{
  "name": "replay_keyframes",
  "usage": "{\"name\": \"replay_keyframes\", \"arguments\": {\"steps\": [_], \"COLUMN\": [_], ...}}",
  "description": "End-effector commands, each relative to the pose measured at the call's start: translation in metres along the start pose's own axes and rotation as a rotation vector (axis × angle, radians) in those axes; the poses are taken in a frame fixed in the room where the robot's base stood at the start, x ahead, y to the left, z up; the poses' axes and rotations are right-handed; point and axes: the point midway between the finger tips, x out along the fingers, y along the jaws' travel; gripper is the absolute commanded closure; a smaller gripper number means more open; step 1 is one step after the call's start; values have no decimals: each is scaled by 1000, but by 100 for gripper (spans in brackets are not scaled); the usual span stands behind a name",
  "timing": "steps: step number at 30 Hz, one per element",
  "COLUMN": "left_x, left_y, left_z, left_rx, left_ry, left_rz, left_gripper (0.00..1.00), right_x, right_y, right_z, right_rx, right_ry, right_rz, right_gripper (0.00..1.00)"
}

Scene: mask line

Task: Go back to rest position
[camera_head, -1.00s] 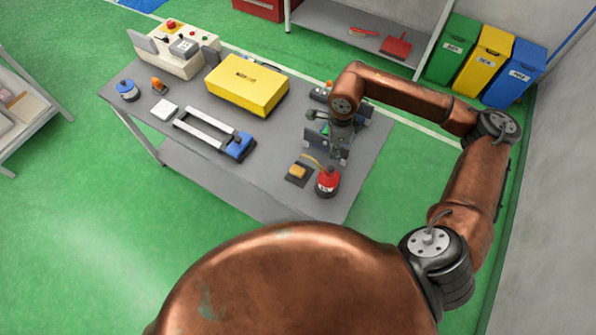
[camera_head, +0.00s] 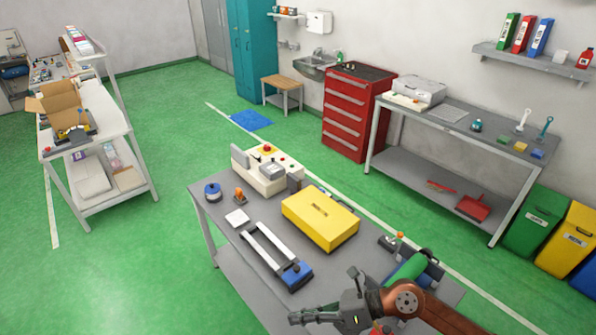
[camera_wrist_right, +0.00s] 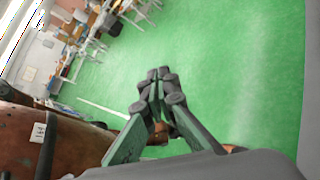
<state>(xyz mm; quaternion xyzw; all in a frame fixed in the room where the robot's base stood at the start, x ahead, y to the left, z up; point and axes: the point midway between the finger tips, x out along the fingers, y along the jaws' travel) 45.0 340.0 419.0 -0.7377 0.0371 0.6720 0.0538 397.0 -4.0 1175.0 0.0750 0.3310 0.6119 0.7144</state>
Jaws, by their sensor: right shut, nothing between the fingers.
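My right gripper (camera_head: 300,316) is at the bottom of the head view. It is over the near right part of the grey workbench (camera_head: 228,262) and points left. The right wrist view shows its two fingers (camera_wrist_right: 157,78) closed together, with nothing between them and green floor beyond. My copper right arm (camera_head: 440,318) comes in from the bottom right. My left gripper is not in view.
The workbench holds a yellow case (camera_head: 320,217), a blue-ended frame (camera_head: 275,252), a control box (camera_head: 264,170) and small parts. A red object (camera_head: 380,329) is partly hidden under the gripper. Shelves (camera_head: 85,130) stand left. Green floor (camera_head: 120,280) is clear at left.

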Motion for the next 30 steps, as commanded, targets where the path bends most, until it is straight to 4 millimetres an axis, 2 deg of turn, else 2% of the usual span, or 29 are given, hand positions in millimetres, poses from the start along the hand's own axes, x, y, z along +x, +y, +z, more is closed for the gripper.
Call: {"name": "replay_keyframes", "arguments": {"steps": [1,2,3,5,6,8,9,11,12,14,17,20,21,23,24,26,27,30], "left_x": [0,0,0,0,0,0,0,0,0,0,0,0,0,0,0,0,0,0], "left_y": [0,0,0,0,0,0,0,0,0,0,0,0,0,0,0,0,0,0], "left_z": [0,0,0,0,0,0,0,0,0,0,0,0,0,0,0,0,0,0], "left_rx": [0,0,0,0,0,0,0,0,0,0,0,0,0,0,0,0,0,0], "left_ry": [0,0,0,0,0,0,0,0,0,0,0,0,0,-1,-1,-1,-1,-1], "left_rz": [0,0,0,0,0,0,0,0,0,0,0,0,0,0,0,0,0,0], "left_gripper": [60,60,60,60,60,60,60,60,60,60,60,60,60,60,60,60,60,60], "right_x": [1,-3,-12,-32,-49,-79,-101,-134,-156,-184,-222,-248,-256,-263,-267,-269,-269,-265], "right_y": [15,21,25,23,16,-1,-16,-44,-64,-94,-137,-172,-182,-195,-200,-204,-204,-197], "right_z": [26,44,67,98,115,133,139,139,133,116,71,12,-15,-56,-84,-128,-157,-224], "right_rx": [88,143,220,348,438,582,683,839,943,1091,1329,1559,1648,1781,1869,2002,2089,2294], "right_ry": [-147,-238,-358,-537,-654,-825,-936,-1098,-1199,-1335,-1532,-1701,-1762,-1844,-1896,-1966,-2007,-2092], "right_rz": [52,77,107,144,163,182,190,191,188,173,134,78,51,6,-27,-82,-121,-224], "right_gripper": [100,100,100,100,100,100,100,100,100,100,100,100,100,100,100,100,100,100]}}
